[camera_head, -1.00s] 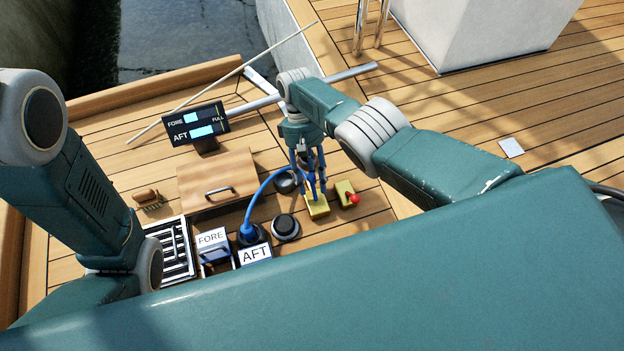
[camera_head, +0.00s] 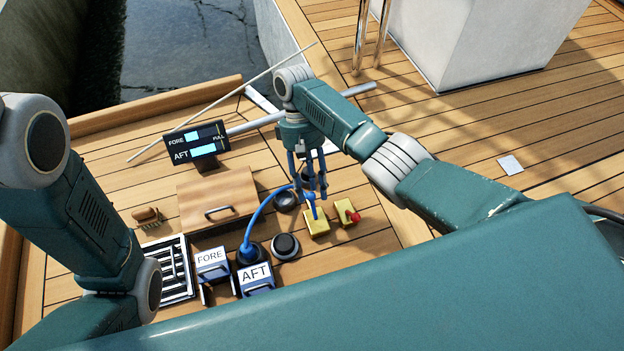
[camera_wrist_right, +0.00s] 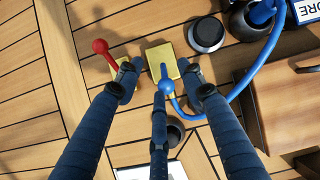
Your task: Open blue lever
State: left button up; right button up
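The blue lever (camera_head: 312,206) stands on a yellow base plate (camera_head: 318,226) on the wooden deck, below my right gripper. In the right wrist view its round blue knob (camera_wrist_right: 166,87) lies between the spread fingers; whether any finger touches it is unclear. My right gripper (camera_head: 313,190) is open, pointing down, with its fingertips just above the lever and base. It also shows in the right wrist view (camera_wrist_right: 160,80). My left arm comes in from the left, but its gripper is not visible.
A red lever (camera_head: 352,215) stands close to the right of the blue one. A blue hose (camera_head: 262,212) curves from the AFT socket towards my right gripper; its far end is partly hidden. A black round cap (camera_head: 285,246), a wooden hatch (camera_head: 217,205) and a display (camera_head: 196,142) are to the left.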

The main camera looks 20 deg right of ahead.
aim_at(312, 196)
jog(key=shift+s+d+r, duration=0.1)
jog(key=shift+r, duration=1.55)
jog(key=shift+a+f, duration=0.1)
jog(key=shift+a, duration=0.1)
